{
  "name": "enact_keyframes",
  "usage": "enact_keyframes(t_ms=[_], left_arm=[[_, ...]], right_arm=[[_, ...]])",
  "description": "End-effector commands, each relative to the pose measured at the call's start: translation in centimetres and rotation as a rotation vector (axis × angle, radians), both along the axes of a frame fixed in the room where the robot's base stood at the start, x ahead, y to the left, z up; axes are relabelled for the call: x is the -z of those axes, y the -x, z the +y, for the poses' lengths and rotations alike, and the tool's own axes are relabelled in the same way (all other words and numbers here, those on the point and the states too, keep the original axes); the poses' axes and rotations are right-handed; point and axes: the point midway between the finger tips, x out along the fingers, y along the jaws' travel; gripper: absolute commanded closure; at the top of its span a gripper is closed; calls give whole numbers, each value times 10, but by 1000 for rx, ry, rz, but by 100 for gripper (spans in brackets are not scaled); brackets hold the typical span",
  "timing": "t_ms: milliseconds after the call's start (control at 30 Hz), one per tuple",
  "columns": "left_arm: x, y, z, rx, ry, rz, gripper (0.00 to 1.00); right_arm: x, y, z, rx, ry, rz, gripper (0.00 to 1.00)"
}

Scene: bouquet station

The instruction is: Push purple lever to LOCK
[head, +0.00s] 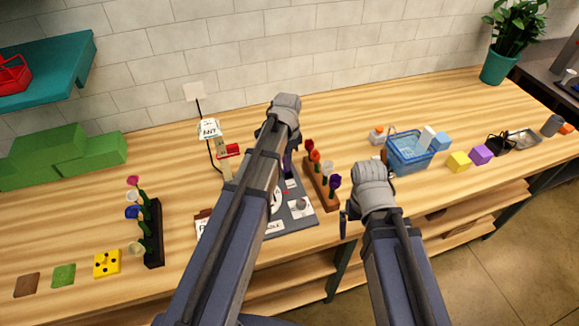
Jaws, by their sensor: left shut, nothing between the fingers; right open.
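A dark grey panel (303,217) with white labels and a round fitting lies mid-table, largely covered by my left arm. A narrow upright purple piece, apparently the purple lever (287,163), shows just right of my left arm. Its base and its LOCK marking are hidden. My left gripper (268,131) is over the panel, near the lever. It is shut and empty, its fingertips mostly hidden behind my arm; I cannot tell whether it touches the lever. My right gripper (345,222) is open and empty at the table's front edge, right of the panel.
A wooden rack of flowers (322,190) stands close right of the panel. A dark flower rack (154,236) stands left. A blue basket (408,155) and colored blocks are at right. A sign stand (209,129) is behind the panel. Green blocks (65,155) stand far left.

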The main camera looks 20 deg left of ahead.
Motion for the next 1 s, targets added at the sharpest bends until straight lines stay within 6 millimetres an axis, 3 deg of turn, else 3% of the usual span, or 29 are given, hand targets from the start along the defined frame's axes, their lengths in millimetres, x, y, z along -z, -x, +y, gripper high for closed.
enact_keyframes(t_ms=[800,1000], left_arm=[[-56,-1,0,1,-3,-8,100],[-61,0,0,1,-3,-8,100]], right_arm=[[-56,0,0,0,0,0,0],[-61,0,0,0,0,0,0]])
